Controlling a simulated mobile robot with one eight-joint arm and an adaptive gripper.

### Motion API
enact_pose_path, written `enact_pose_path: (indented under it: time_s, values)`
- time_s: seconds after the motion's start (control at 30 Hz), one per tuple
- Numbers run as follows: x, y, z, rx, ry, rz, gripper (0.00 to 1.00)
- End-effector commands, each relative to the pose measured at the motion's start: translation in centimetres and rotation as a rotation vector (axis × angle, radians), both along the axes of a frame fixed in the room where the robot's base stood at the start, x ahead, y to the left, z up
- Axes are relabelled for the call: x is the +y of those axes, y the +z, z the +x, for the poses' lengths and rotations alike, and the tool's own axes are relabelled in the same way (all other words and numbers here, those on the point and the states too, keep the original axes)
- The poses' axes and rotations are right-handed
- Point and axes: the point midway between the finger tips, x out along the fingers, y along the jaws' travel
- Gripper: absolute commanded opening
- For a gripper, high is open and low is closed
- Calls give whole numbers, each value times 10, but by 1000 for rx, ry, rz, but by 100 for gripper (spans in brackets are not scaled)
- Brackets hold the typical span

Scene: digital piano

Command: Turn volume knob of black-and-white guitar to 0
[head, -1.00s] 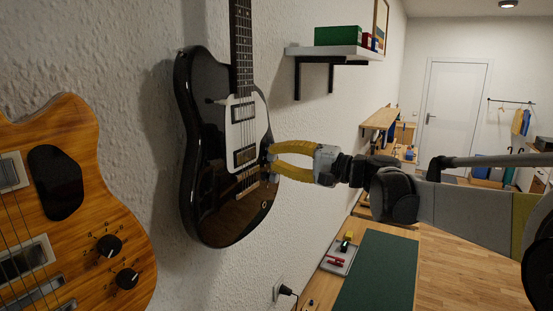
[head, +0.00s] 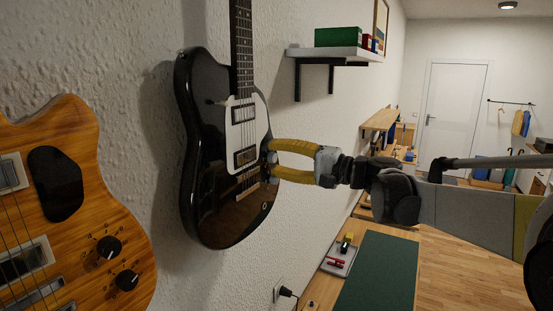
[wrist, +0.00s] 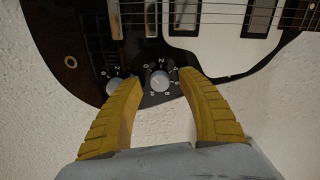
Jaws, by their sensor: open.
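The black-and-white guitar (head: 205,160) hangs on the wall with its neck up. Its black body and white pickguard also show in the wrist view (wrist: 60,20). My gripper (head: 271,161) is at the guitar's right edge, fingers pointing at its face. In the wrist view my gripper (wrist: 157,78) is open, with a round grey knob (wrist: 160,81) between its yellow fingertips. Pale marks surround this knob. I cannot tell which is the volume knob, nor read either setting.
A wooden guitar (head: 85,200) with two black knobs hangs at the left, nearer the camera. A white wall shelf (head: 335,51) with boxes is at upper right. A table with a green mat (head: 375,275) stands below. A plug sits in the wall at the bottom.

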Motion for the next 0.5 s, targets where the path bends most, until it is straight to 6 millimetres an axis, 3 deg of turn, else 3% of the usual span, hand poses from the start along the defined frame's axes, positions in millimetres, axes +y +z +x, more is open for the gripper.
enact_pose_path:
  time_s: [0.5]
  values:
    - [-83,0,-53,0,-3,0,46]
